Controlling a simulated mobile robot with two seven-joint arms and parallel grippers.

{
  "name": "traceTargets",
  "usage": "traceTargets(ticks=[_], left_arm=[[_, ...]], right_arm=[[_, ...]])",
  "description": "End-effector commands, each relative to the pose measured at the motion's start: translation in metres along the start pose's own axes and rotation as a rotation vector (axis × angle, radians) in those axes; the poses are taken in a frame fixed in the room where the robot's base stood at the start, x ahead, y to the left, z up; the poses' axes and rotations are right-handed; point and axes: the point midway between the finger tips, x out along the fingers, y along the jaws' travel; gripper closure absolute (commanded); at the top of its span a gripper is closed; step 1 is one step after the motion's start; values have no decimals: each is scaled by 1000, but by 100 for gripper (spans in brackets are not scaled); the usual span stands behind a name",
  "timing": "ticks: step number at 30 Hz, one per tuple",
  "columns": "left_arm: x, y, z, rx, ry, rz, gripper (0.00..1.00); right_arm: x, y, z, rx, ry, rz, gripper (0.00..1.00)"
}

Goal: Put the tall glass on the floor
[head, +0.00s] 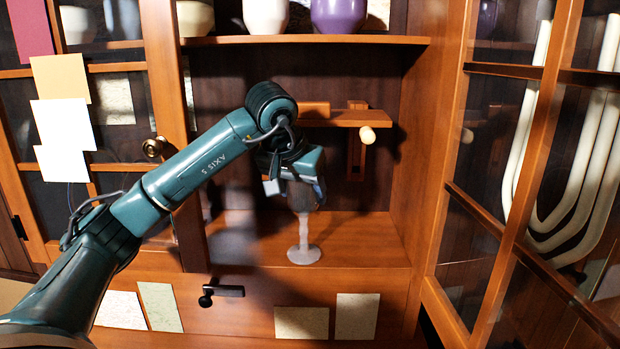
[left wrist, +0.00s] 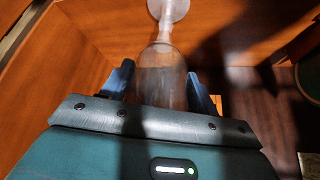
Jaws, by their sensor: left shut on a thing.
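The tall glass (head: 304,240) is a clear stemmed glass inside the open wooden cabinet, upright over the lower shelf (head: 370,240). Its round foot is at or just above the shelf; I cannot tell if they touch. My left gripper (head: 301,197) comes from above and is shut on the glass's upper part, hiding much of its bowl. In the left wrist view, the glass (left wrist: 163,75) lies between the two fingers (left wrist: 160,88), its stem and foot pointing away from the gripper. My right gripper is in neither view. The floor is not clearly seen.
A small bracket shelf with a pale round peg (head: 367,135) is close to the gripper's right. Above, an upper shelf (head: 300,40) holds a cream pot (head: 265,15) and a purple pot (head: 338,14). An open glazed door (head: 510,170) stands at right. A black handle (head: 222,292) is below.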

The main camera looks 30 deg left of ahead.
Motion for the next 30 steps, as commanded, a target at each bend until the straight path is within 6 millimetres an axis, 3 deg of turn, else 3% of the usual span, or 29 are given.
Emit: traceTargets(ticks=[10,24,25,30], left_arm=[[21,0,-38,-1,0,-1,76],[26,-1,-32,0,2,-1,76],[26,-1,-32,1,0,-1,38],[25,-1,-32,1,0,-1,24]], right_arm=[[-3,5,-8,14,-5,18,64],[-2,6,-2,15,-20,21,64],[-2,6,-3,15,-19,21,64],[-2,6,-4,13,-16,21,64]])
